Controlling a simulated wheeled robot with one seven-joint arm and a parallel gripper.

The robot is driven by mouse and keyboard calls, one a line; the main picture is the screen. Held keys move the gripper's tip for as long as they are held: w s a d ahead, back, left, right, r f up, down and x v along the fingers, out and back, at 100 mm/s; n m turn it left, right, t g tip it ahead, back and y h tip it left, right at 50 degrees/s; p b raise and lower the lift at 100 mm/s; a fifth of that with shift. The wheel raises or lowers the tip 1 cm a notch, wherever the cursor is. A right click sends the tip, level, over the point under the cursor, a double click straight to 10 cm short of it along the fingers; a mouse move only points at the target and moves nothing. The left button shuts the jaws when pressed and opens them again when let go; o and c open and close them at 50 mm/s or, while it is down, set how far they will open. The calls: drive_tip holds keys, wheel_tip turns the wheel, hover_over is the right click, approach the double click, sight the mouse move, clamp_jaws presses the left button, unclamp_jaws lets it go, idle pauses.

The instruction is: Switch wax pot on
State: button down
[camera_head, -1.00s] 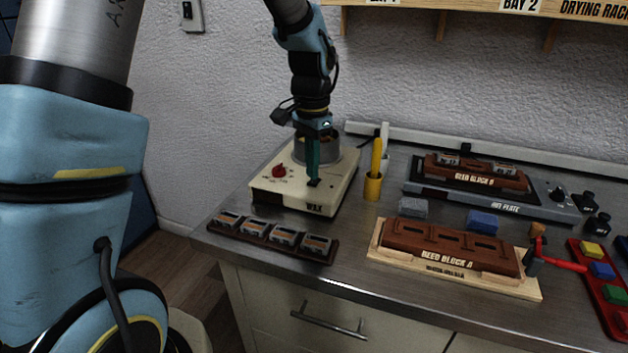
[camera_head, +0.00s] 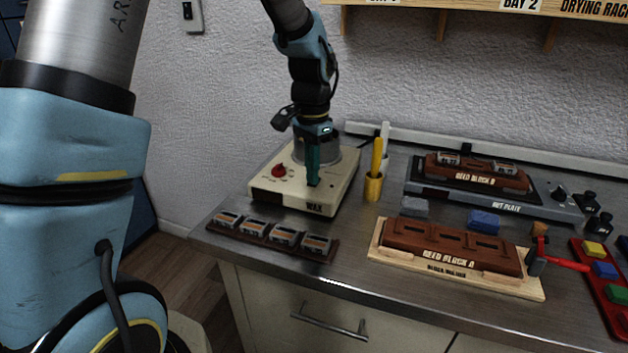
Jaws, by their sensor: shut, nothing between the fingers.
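The wax pot (camera_head: 327,203) is a cream box with a "WAX" label, a red knob (camera_head: 279,170) on its left top and a grey round pot behind my gripper. My gripper (camera_head: 313,184) is shut and empty, pointing down at the top of the box near its front right. Its fingertips are at or just above a small dark switch spot there. The fingers hide most of that spot, so I cannot tell whether they touch it or how the switch is set.
A yellow cup (camera_head: 373,188) with tools stands just right of the box. A dark tray (camera_head: 270,238) of several small blocks lies in front. Reed block A (camera_head: 438,246) is at the front right, and the hot plate (camera_head: 548,208) is behind it.

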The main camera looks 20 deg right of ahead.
wheel_tip(320, 180, up, 7)
drive_tip(key=p, duration=0.6)
idle(0.4)
drive_tip(key=shift+f, duration=0.1)
drive_tip(key=s+a+n+t, duration=0.1)
drive_tip(key=s+a+n, duration=0.3)
drive_tip(key=a+n, duration=0.9)
drive_tip(key=a, duration=1.7)
drive_tip(key=shift+r+t, duration=0.3)
drive_tip(key=shift+a, duration=0.1)
